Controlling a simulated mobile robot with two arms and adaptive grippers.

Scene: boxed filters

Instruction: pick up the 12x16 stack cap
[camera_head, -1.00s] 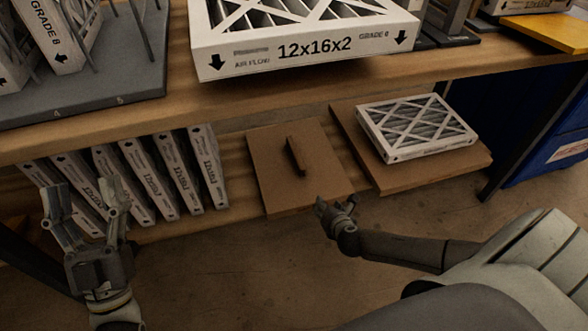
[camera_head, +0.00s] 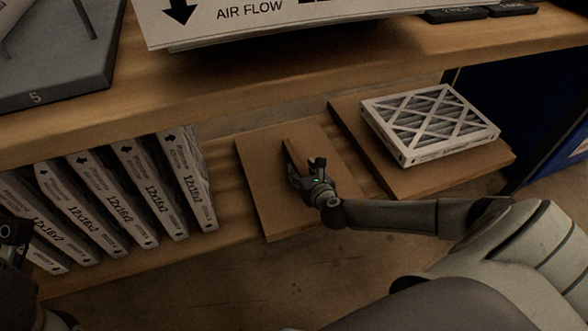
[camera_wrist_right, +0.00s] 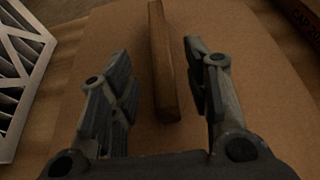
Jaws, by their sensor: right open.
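The stack cap is a flat brown cardboard panel (camera_head: 262,190) on the lower shelf, with a narrow wooden bar handle (camera_head: 291,154) on top. My right gripper (camera_head: 307,173) is over the panel at the near end of the handle. In the right wrist view the fingers (camera_wrist_right: 157,55) are open, with the handle (camera_wrist_right: 161,70) between them and gaps on both sides. The cap's panel (camera_wrist_right: 150,148) lies beneath them. Part of my left gripper (camera_head: 14,236) shows at the left edge; its fingers are cut off.
A second brown panel (camera_head: 350,122) to the right carries a lattice filter (camera_head: 430,122). Several upright filters (camera_head: 120,200) lean in a row to the left. The upper shelf edge (camera_head: 260,88) runs above, with a large filter box (camera_head: 225,25) on it.

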